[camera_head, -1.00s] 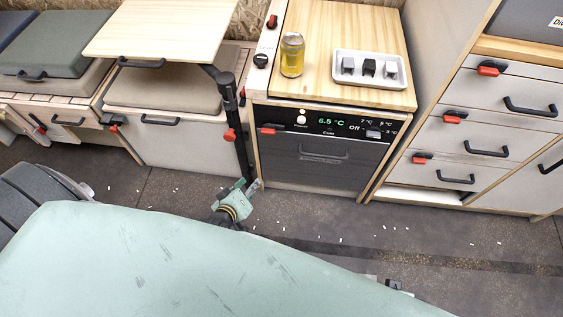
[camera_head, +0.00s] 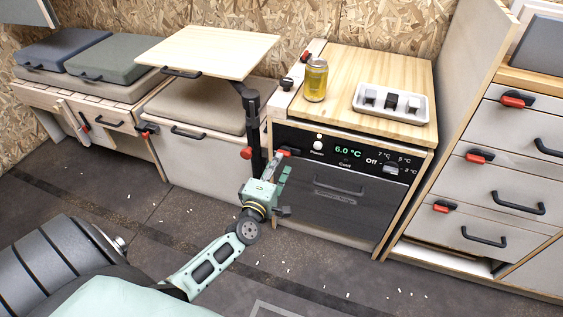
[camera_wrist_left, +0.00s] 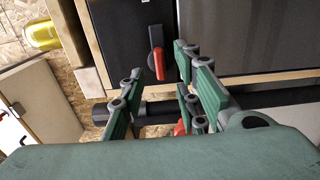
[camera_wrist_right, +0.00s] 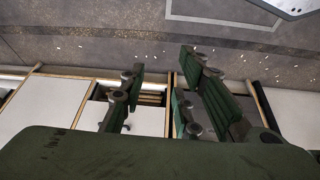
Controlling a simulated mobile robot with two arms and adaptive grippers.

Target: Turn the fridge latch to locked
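The fridge (camera_head: 335,207) is the dark-fronted unit under the wooden counter, its display reading 6.0 °C. Its latch (camera_head: 287,151), black with a red tip, sits at the upper left of the front; it also shows in the left wrist view (camera_wrist_left: 157,54). My left gripper (camera_head: 279,167) is just in front of and below the latch in the head view. In the left wrist view its green fingers (camera_wrist_left: 168,75) are apart, with the red latch tip between and beyond them; contact is not visible. My right gripper (camera_wrist_right: 157,75) shows in its own wrist view, fingers apart and empty.
A yellow can (camera_head: 315,80) and a white tray (camera_head: 391,103) with small blocks stand on the counter. A wooden table on a black post (camera_head: 253,125) rises close left of my left gripper. Drawers with red latches (camera_head: 480,157) stand at right. The floor in front is open.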

